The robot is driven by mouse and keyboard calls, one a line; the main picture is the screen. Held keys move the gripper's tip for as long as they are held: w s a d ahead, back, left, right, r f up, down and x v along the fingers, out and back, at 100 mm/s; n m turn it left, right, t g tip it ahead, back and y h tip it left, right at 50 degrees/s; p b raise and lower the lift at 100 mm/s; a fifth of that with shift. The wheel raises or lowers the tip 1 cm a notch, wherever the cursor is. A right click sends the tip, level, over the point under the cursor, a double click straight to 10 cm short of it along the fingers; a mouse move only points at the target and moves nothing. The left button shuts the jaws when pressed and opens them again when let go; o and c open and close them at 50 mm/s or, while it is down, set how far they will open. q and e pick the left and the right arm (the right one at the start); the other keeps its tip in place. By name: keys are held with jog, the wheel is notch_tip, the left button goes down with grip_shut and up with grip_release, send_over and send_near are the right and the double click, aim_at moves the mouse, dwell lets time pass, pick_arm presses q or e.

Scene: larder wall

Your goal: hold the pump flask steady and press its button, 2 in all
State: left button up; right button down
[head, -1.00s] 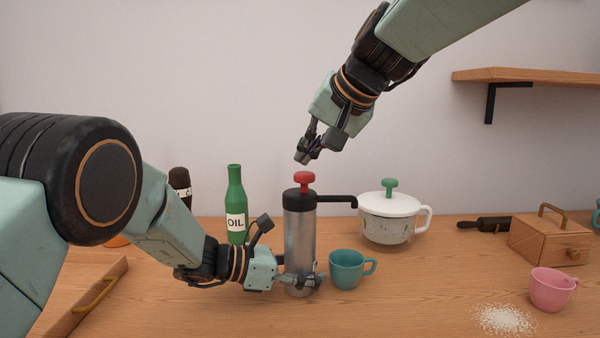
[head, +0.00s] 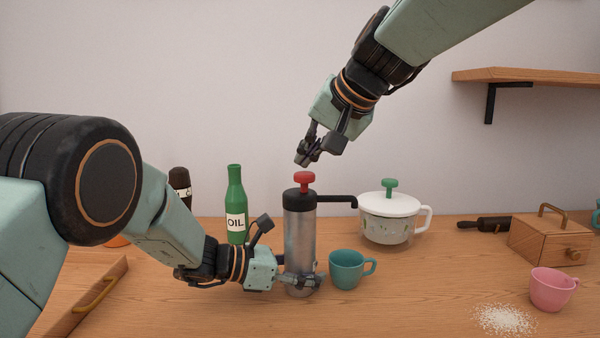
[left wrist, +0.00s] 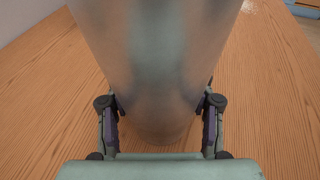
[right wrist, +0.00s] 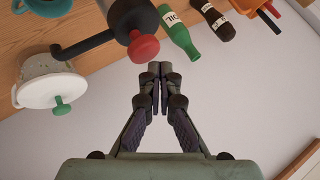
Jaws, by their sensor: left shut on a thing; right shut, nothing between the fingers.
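The pump flask (head: 299,240) is a steel cylinder with a black top and a black spout pointing right. It stands upright on the counter. Its red button (head: 304,178) stands up from the top, and shows in the right wrist view (right wrist: 143,47). My left gripper (head: 308,284) is shut on the flask near its base; the left wrist view shows the flask body (left wrist: 155,60) between the fingers. My right gripper (head: 304,158) is shut and empty, just above the red button and apart from it. A teal cup (head: 346,271) stands right of the flask, near the spout's end.
A green oil bottle (head: 236,205) and a dark bottle (head: 181,187) stand behind my left arm. A white lidded pot (head: 388,220) stands behind the cup. At right are a wooden box (head: 548,240), a pink cup (head: 551,289) and spilled white grains (head: 504,319). A shelf (head: 535,75) juts out upper right.

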aim_at(308, 173)
jog(key=shift+f, duration=1.4)
dwell(1.4)
jog(key=shift+r, duration=1.6)
jog(key=shift+r, duration=0.15)
jog(key=shift+r, duration=2.4)
pick_arm(q)
jog(key=o, duration=1.1)
jog(key=shift+c, duration=0.2)
